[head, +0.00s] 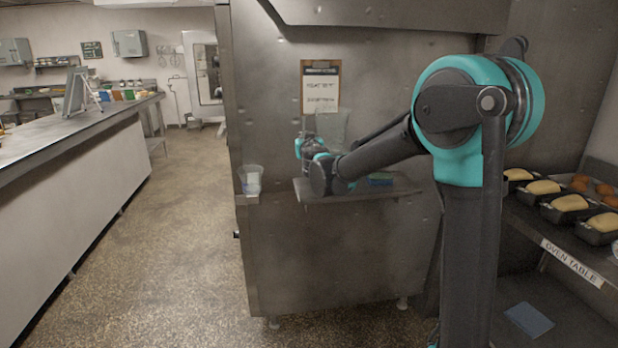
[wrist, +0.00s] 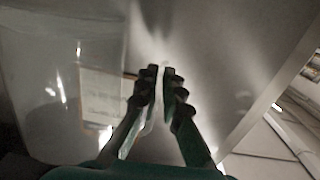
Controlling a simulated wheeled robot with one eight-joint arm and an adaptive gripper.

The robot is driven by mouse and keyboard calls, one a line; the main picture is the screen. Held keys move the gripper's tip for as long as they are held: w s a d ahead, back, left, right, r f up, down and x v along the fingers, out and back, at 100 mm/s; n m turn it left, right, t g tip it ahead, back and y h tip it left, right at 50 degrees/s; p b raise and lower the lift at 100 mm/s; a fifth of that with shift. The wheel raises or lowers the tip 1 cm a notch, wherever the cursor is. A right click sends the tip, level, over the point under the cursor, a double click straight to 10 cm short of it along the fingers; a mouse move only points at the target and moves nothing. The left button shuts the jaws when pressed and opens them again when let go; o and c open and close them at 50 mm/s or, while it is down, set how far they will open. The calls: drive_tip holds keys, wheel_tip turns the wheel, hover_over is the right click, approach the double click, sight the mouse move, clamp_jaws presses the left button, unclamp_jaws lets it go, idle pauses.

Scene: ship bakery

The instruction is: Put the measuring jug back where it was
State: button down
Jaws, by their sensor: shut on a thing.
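The measuring jug (head: 333,124) is a clear, see-through vessel. In the head view it shows just behind my gripper (head: 308,148), above a small wall shelf (head: 345,195). In the wrist view a large clear wall, which looks like the jug (wrist: 50,75), fills the left side, close to the camera. My gripper's fingers (wrist: 160,72) are nearly together, shut on the jug; the gripped part is hard to make out. My arm hides part of the shelf, and I cannot tell whether the jug's base touches it.
A clear cup with pale contents (head: 251,180) stands on a small ledge left of the shelf. A blue-green item (head: 380,179) lies on the shelf's right. A clipboard (head: 320,88) hangs above. Loaf tins (head: 568,206) stand on the oven table at right. The left floor aisle is clear.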

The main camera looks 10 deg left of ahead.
wheel_tip(320, 180, down, 14)
drive_tip(key=shift+f, duration=0.15)
idle(0.4)
drive_tip(key=c, duration=1.7)
unclamp_jaws()
drive_tip(key=shift+f, duration=0.1)
